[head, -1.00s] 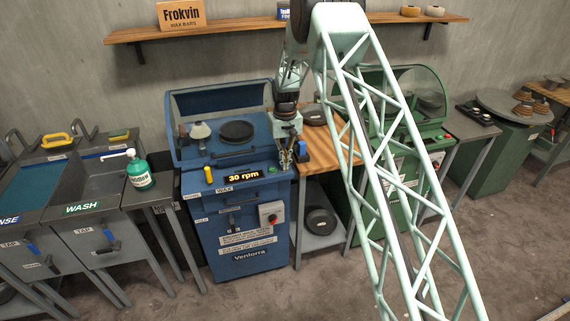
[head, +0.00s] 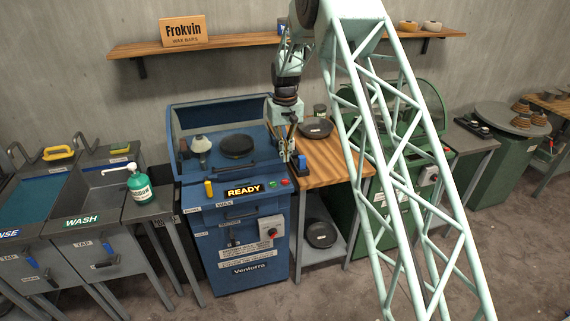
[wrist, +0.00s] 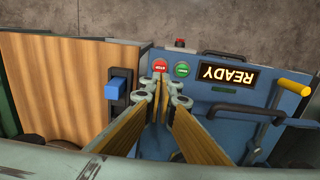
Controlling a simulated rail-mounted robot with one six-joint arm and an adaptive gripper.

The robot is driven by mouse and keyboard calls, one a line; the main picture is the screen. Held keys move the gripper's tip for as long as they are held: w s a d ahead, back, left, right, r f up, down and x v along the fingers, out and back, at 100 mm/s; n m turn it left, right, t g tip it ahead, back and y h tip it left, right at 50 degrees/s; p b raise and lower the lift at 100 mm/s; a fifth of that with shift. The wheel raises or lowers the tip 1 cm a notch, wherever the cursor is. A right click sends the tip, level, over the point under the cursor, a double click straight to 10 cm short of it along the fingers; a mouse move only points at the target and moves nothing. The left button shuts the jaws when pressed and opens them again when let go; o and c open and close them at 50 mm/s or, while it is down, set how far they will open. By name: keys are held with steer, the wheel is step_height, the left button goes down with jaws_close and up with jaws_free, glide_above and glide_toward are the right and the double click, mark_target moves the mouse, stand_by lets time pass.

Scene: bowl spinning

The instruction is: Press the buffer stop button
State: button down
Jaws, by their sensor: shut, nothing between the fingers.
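The red stop button (head: 285,182) is on the front panel of the blue machine (head: 240,262), to the right of a green button (head: 272,184). In the wrist view the red stop button (wrist: 160,66) shows just beyond my fingertips, with the green button (wrist: 182,69) beside it. My gripper (head: 287,158) is shut and empty, pointing down, above and behind the button in the head view. In the wrist view my gripper (wrist: 168,98) appears apart from the button. The machine's display (head: 243,191) reads READY.
A wooden side table (head: 325,160) adjoins the machine on the right, with a dark dish (head: 316,128) on it. A blue switch (wrist: 116,90) is at its edge near my fingers. A yellow-handled lever (head: 209,187) is left of the display. My lattice arm covers part of the green machine (head: 425,165).

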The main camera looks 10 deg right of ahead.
steer(key=shift+r, duration=1.15)
steer(key=s+r+t+b, duration=0.2)
steer(key=s+r+b, duration=0.1)
steer(key=s+r, duration=2.5)
steer(key=s+r+t+b, duration=0.1)
steer(key=s+r, duration=0.1)
steer(key=s, duration=0.8)
steer(key=s+r+b, duration=0.1)
steer(key=s+r, duration=0.1)
steer(key=s, duration=0.8)
steer(key=s+f, duration=0.2)
steer(key=s, duration=0.7)
steer(key=s+f+t+b, duration=0.1)
steer(key=s+f, duration=0.2)
steer(key=s, duration=0.7)
steer(key=shift+f+m, duration=0.15)
steer(key=shift+m, duration=0.25)
